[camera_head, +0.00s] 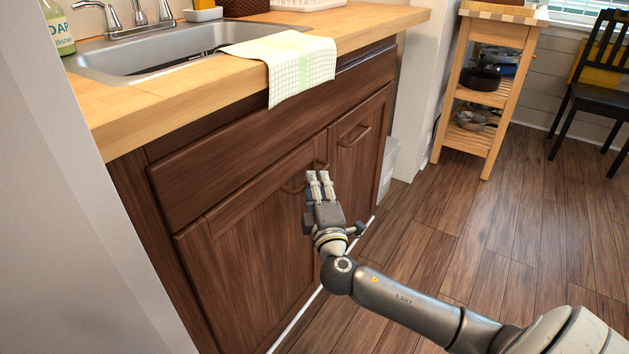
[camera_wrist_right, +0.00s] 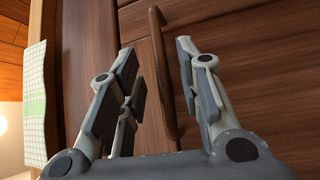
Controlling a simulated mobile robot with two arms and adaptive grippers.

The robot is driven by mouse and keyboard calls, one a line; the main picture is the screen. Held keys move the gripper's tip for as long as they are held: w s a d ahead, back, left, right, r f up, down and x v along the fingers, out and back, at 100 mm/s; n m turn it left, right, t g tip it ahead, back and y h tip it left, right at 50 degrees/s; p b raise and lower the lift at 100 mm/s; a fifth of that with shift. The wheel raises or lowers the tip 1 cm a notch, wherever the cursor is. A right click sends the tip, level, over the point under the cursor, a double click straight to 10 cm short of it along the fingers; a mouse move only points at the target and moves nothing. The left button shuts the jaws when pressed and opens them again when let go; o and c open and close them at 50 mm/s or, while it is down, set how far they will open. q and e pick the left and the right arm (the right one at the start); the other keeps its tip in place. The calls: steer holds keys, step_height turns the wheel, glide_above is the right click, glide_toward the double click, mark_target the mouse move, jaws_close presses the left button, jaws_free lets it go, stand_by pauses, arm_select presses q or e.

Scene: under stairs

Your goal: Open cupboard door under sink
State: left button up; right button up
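The brown wooden cupboard under the sink has two doors below a long top panel. The left door (camera_head: 250,240) and the right door (camera_head: 362,165) both look closed. Each has a dark bar handle; the right door's handle (camera_head: 354,135) is in clear view. My right gripper (camera_head: 319,178) is in front of the left door's upper right part and hides part of that door's handle (camera_head: 293,186). In the right wrist view, the fingers are apart, with a bar handle (camera_wrist_right: 160,75) showing between them. I cannot tell whether they touch it. My left gripper is out of view.
A checked towel (camera_head: 288,62) hangs over the wooden counter edge (camera_head: 130,125) by the sink (camera_head: 175,55). A pale wall (camera_head: 75,220) is close on the left. A wooden cart (camera_head: 490,95) and dark chair (camera_head: 600,95) stand back right. The floor (camera_head: 480,240) between is clear.

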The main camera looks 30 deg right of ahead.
steer(key=shift+x, duration=1.1)
steer(key=shift+c, duration=0.5)
jaws_close()
